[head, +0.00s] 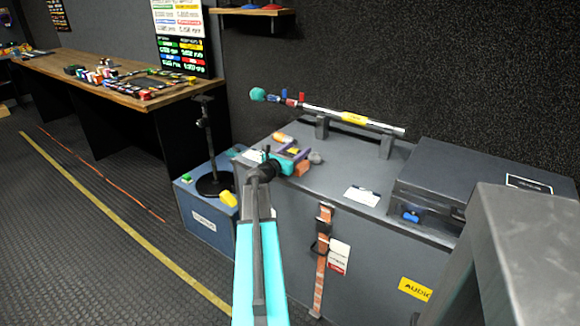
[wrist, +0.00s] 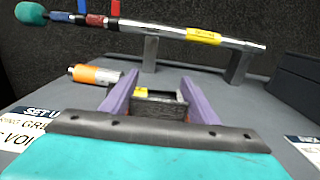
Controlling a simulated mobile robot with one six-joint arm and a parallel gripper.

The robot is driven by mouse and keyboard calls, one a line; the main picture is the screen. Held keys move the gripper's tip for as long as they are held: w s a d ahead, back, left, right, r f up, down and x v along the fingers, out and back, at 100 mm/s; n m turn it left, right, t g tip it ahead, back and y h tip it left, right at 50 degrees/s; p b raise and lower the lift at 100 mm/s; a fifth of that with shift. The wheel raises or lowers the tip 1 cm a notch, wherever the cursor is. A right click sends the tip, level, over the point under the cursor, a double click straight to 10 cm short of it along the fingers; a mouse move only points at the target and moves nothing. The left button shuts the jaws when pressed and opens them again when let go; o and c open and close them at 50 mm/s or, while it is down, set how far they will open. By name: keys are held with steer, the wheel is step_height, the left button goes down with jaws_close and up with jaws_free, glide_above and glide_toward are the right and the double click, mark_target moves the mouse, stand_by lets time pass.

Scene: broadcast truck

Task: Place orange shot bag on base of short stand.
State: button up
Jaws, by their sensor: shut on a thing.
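My gripper (head: 292,156) has purple fingers and is over the grey case at the middle. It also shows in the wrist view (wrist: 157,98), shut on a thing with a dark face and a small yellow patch. In the head view the orange shot bag (head: 302,169) shows as an orange patch at the fingers, partly hidden by them. The short stand (head: 205,125) is black and upright on a blue case to the left. Its round black base (head: 214,184) is apart from my gripper.
On the blue case (head: 203,221), a yellow block (head: 228,199) and a green block (head: 186,179) lie near the base. An orange cylinder (wrist: 94,75) lies just beyond the fingers. A boom pole (head: 353,118) rests on two supports behind. A black case (head: 432,180) stands right.

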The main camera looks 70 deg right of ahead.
steer(key=shift+w+r, duration=0.1)
jaws_close()
steer(key=shift+r, duration=0.1)
steer(key=shift+r, duration=1.65)
steer(key=s+a+p, duration=0.2)
steer(key=a, duration=0.5)
steer(key=s+a+r+p, duration=0.1)
steer(key=s+a, duration=0.1)
steer(key=a, duration=0.6)
steer(key=shift+s+r+p, duration=0.2)
steer(key=shift+r+p, duration=0.1)
steer(key=shift+p, duration=0.1)
steer(key=shift+a, duration=0.2)
